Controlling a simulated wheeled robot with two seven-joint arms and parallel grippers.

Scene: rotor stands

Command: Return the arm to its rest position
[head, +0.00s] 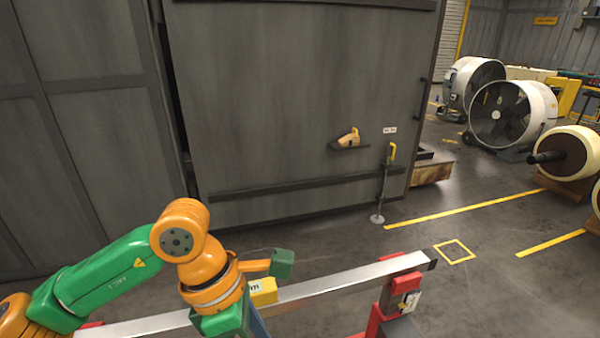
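My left arm (182,232), green and orange, comes in from the lower left in the head view. It bends at an orange joint and its wrist points down, in front of a silver rail. A short orange piece with a green end (282,263) sticks out to the right of the wrist. I cannot make out the gripper's fingers or whether they hold anything. A yellow block with dark lettering (263,291) shows beside the wrist, at the rail. My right arm and gripper are not in view.
The silver rail (350,277) runs across the bottom, with a red stand (383,315) near its right end. A large grey panel (300,100) stands behind. White drum fans (515,112) and a cream spool (570,155) stand at right. Floor with yellow lines is clear between.

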